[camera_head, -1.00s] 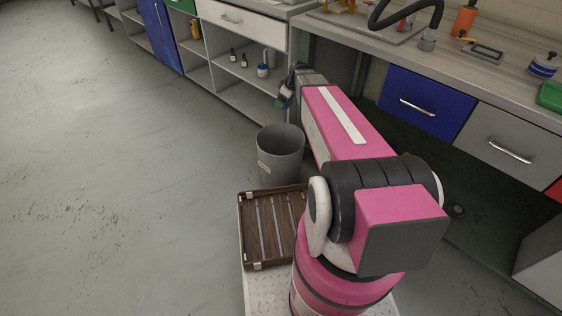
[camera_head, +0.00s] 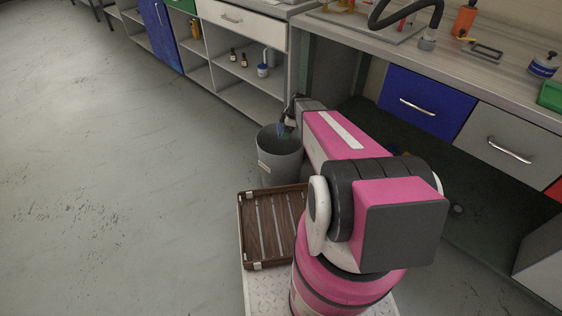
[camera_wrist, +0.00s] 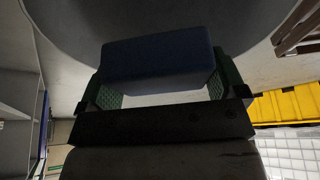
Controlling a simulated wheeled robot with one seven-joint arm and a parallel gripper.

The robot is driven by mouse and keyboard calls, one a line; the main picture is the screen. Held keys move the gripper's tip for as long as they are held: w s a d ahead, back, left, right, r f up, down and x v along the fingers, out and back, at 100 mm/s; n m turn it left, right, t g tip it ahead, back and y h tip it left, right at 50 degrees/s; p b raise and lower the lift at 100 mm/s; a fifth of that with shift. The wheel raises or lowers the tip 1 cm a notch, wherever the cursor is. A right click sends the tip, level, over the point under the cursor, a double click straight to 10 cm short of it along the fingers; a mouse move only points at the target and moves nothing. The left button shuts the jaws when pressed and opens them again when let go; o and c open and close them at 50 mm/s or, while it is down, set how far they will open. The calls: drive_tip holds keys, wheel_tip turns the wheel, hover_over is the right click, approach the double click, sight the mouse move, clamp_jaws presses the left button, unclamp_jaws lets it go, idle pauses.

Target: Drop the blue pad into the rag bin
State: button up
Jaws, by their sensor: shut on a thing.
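The blue pad (camera_wrist: 158,58) is held between the green-lined fingers of my gripper (camera_wrist: 162,85) in the wrist view. The grey rag bin (camera_head: 277,160) stands on the floor in front of the shelves, with a pale label on its side. In the head view my gripper (camera_head: 283,130) is over the bin's mouth, near its far right rim, and the pad shows only as a small bluish patch there. The bin's curved wall (camera_wrist: 160,18) fills the top of the wrist view behind the pad. My arm hides part of the bin's right side.
A brown slatted wooden tray (camera_head: 268,238) lies nearer than the bin. Open shelves (camera_head: 247,80) with small bottles stand behind it. A workbench (camera_head: 450,72) with blue and grey drawers runs along the right. The floor at left is clear.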

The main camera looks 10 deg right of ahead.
drive_tip(key=shift+f, duration=1.55)
drive_tip(key=o, duration=0.6)
drive_tip(key=v, duration=1)
drive_tip(key=shift+r, duration=0.4)
